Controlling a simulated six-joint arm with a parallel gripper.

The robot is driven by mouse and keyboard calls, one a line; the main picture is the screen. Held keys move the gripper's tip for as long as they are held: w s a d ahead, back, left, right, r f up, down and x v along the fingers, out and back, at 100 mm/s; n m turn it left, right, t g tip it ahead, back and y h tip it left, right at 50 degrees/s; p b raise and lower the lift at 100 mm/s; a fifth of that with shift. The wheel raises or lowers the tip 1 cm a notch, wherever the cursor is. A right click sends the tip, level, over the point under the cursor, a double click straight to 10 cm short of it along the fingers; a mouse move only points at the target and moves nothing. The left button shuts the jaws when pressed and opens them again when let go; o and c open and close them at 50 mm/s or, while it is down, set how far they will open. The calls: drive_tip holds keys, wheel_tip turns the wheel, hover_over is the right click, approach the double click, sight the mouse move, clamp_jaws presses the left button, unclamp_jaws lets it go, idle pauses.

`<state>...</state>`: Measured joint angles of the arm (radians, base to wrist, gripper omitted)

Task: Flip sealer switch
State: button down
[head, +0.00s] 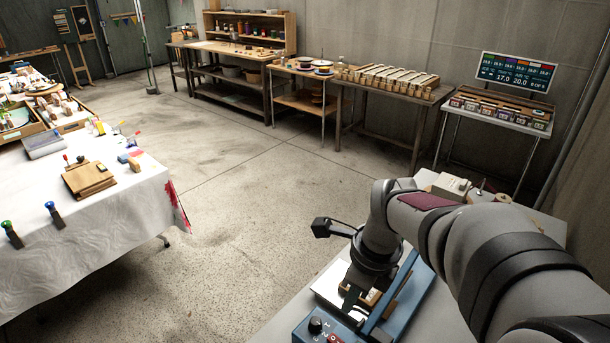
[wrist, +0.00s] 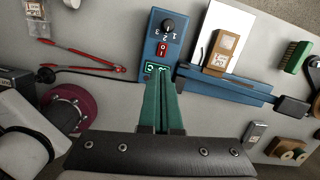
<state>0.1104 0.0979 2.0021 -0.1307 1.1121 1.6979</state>
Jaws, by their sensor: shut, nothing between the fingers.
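The blue sealer (wrist: 153,48) lies on the table below my gripper, and it also shows in the head view (head: 409,295). Its control end has a black dial (wrist: 168,25) with numbers and a small red switch (wrist: 162,48) under it. A small green-edged panel (wrist: 157,67) with pale marks sits below the switch. My gripper (wrist: 160,79) is shut and empty, its green fingers together, with the tips at the panel's lower edge in the picture. I cannot tell whether they touch it. In the head view my arm hides part of the sealer.
A white sheet with a tan packet (wrist: 222,48) lies by the sealer's long arm. Red-handled tongs (wrist: 90,68), a maroon roll (wrist: 68,108), a green brush (wrist: 295,57) and a metal block (wrist: 256,133) lie around. A white-covered table (head: 95,200) stands apart at left.

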drive_tip(key=w+m, duration=0.2)
approach(328, 332)
wheel_tip(328, 332, down, 5)
drive_tip(key=shift+f, duration=0.3)
drive_tip(key=shift+w+a+f, duration=0.25)
drive_tip(key=shift+f, duration=0.15)
drive_tip(key=shift+w+a+f, duration=0.2)
drive_tip(key=shift+f, duration=0.2)
